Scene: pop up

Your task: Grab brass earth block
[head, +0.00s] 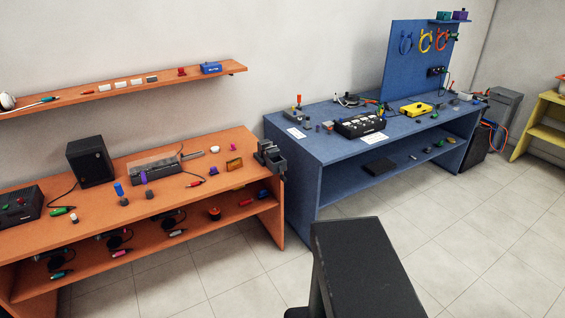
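A small brass-coloured block (234,164) stands on the orange bench top (212,178), towards its right end. It looks like the brass earth block, though it is too small here to make out details. It sits left of a dark grey vise-like fixture (270,157) at the bench's right corner. A dark part of my own body fills the bottom middle of the view, well apart from the block. My gripper's fingers do not show in this view.
A white cup-like item (215,149), a purple piece (212,171) and a red-tipped lead (195,183) lie near the block. Tiled floor (245,297) is clear before the benches.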

